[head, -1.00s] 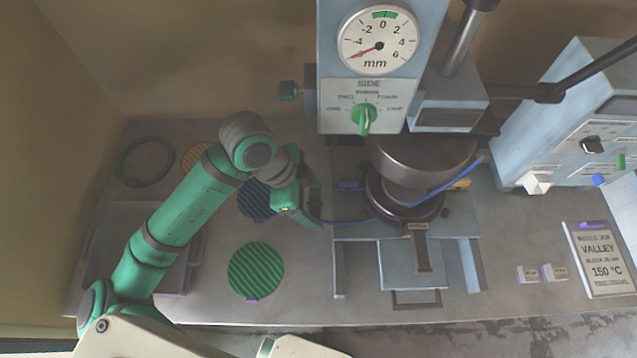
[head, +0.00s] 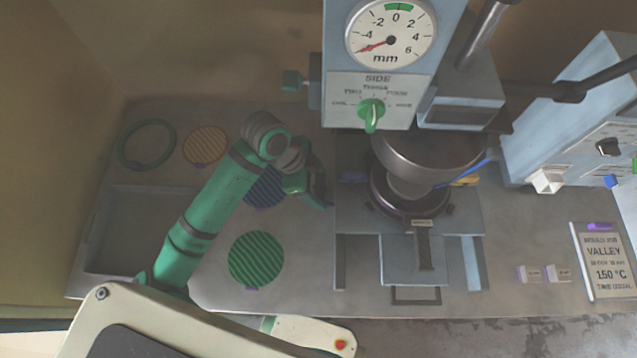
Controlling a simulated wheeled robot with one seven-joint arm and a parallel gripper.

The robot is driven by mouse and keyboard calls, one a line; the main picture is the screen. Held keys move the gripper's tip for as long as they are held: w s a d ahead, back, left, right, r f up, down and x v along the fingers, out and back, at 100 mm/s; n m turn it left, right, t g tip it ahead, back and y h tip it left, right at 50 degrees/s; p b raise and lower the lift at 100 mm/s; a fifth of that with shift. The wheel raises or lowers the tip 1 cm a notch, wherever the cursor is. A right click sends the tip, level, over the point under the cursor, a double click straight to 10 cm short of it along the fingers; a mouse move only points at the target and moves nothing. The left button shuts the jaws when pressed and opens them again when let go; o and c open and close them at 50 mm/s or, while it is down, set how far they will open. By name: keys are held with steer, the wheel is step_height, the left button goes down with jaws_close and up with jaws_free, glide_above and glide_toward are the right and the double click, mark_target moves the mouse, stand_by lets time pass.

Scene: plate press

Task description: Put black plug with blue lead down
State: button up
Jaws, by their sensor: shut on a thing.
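My gripper (head: 318,192) is at the left edge of the press, beside the dark blue striped disc (head: 264,188). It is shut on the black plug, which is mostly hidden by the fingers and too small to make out. A stretch of blue lead (head: 472,172) shows at the right of the press, slanting up and right behind the heavy round platen. The rest of the lead is hidden or too faint to follow.
The press base (head: 350,225) stands right of my gripper, with its round block (head: 408,205) under the platen (head: 428,152). A green striped disc (head: 256,259), an orange striped disc (head: 205,146), a green ring (head: 146,145) and an empty grey tray (head: 105,270) lie left.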

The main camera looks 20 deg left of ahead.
steer(key=shift+f, duration=0.15)
steer(key=o, duration=1.2)
steer(key=shift+d, duration=0.1)
steer(key=shift+r, duration=0.35)
steer(key=v, duration=1.1)
steer(key=shift+r, duration=0.3)
